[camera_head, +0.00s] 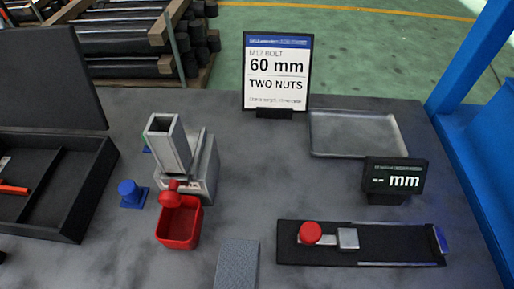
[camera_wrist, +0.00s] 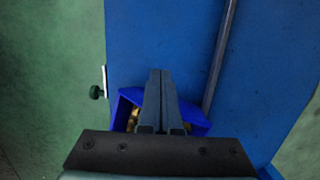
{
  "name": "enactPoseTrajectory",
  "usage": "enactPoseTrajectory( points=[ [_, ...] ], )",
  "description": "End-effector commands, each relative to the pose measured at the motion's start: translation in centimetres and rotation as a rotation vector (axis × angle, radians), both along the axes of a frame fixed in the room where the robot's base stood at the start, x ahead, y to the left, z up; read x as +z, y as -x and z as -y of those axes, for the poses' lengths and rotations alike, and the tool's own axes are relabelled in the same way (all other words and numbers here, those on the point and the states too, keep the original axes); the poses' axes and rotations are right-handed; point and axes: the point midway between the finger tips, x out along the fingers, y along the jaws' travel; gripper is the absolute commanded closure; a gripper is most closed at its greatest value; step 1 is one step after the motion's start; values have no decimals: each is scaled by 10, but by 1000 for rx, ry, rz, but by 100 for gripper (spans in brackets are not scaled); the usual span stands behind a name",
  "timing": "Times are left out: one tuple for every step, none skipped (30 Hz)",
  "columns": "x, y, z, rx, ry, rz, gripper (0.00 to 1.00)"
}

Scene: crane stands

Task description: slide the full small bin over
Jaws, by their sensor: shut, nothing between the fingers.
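In the wrist view a small blue bin (camera_wrist: 128,97) with brass-coloured pieces (camera_wrist: 134,118) inside sits against a blue surface. My gripper (camera_wrist: 160,73) is shut, with its two fingers together and nothing between them. The fingers cover the middle of the bin in this view. I cannot tell whether they touch it, and much of its inside is hidden. In the head view a small red bin (camera_head: 178,234) stands under the spout of a grey metal dispenser (camera_head: 203,165). My gripper does not show there.
The grey table holds an open black case (camera_head: 88,190), a metal tray (camera_head: 355,133), a length gauge (camera_head: 390,245) and a bolt sign (camera_head: 277,75).

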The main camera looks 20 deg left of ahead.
Motion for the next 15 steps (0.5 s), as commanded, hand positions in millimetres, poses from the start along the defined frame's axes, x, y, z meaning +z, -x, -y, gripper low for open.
enactPoseTrajectory(
  points=[
    [0,4,-11,5,0,-1,100],
    [0,6,-17,6,0,-1,100],
    [-1,7,-24,6,1,0,100],
    [-1,9,-30,5,1,0,100],
    [-1,11,-36,6,1,0,100],
    [-1,13,-44,6,0,1,100],
    [-1,14,-49,5,0,1,100],
    [-1,16,-55,5,0,2,100],
    [-1,18,-63,7,0,1,100],
    [-1,20,-69,5,0,1,100],
    [-1,22,-74,5,-1,2,100],
    [-2,23,-82,7,-1,2,100],
    [-2,25,-88,6,-1,2,100],
    [-2,27,-93,5,-1,2,100],
    [-2,30,-101,6,0,1,100]
  ],
)
